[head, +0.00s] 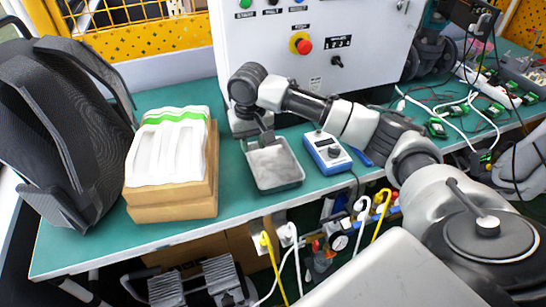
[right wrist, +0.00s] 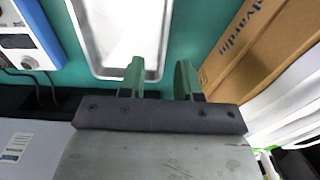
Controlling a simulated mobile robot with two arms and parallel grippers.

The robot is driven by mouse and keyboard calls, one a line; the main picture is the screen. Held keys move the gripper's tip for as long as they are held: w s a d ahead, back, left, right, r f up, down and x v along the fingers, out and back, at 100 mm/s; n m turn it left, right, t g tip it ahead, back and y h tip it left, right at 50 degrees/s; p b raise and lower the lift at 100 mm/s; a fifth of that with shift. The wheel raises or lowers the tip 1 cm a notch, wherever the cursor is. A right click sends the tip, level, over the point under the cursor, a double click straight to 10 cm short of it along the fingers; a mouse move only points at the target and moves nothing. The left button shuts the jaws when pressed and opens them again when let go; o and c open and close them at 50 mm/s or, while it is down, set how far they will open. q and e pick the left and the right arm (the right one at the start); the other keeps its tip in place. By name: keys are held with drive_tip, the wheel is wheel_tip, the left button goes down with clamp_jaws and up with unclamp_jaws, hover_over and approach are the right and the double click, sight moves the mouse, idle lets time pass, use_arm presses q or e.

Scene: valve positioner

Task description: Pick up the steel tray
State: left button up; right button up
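The steel tray (head: 275,172) is a shallow grey rectangular tray lying on the green bench near its front edge. In the right wrist view the tray (right wrist: 118,38) shows its pale floor and rim. My right gripper (head: 262,138) hangs over the tray's far side in the head view. In the right wrist view its two fingers (right wrist: 160,78) are apart, with the tray's rim showing between them. I cannot tell whether the fingers touch the rim or stay above it. Nothing is held. My left gripper is not in view.
A blue and white meter (head: 327,152) stands just right of the tray. Left of it are cardboard boxes (head: 172,205) topped with white packs (head: 168,150), then a black backpack (head: 65,130). A white control cabinet (head: 310,45) stands behind. Cables hang below the bench front.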

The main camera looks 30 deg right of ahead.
sight(252, 167)
wheel_tip(252, 167, down, 4)
drive_tip(key=shift+s+a+r, duration=0.1)
drive_tip(key=shift+r, duration=0.1)
drive_tip(key=shift+w+a+f, duration=0.1)
drive_tip(key=shift+w+f, duration=0.05)
drive_tip(key=shift+f, duration=1.25)
drive_tip(key=shift+w+f, duration=0.15)
drive_tip(key=shift+f, duration=1.2)
drive_tip(key=shift+c, duration=0.5)
clamp_jaws()
drive_tip(key=shift+r, duration=0.1)
